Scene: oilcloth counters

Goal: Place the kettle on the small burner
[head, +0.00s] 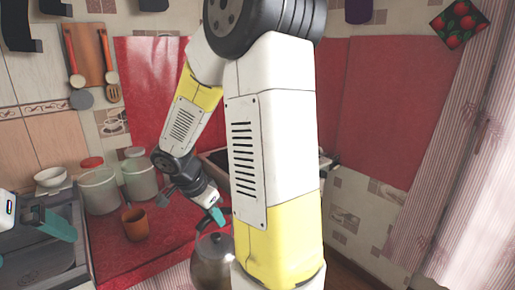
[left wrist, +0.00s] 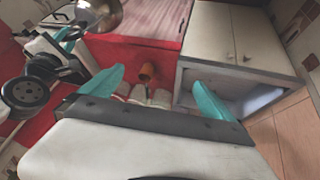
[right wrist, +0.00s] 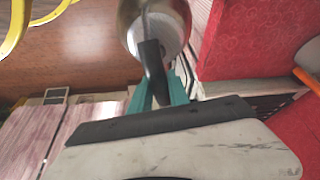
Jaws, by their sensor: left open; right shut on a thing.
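The metal kettle (head: 211,264) hangs at the lower middle of the head view, partly covered by my right arm. My right gripper (head: 216,215) is shut on its dark handle, which shows between the teal fingers in the right wrist view (right wrist: 153,65). The kettle body (right wrist: 165,18) is over brown floor there, beside the red counter. The kettle also shows at the top of the left wrist view (left wrist: 102,12). My left gripper (left wrist: 155,95) is open and empty. A dark stove edge (head: 215,158) shows behind my right arm; the small burner cannot be made out.
An orange mug (head: 135,225) stands on the red counter (head: 110,255). Two jars with red and pale lids, one nearer jar (head: 99,192) and one behind (head: 139,180), stand at its back left. A white bowl (head: 50,179) is further left. A red panel (head: 385,110) covers the right wall.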

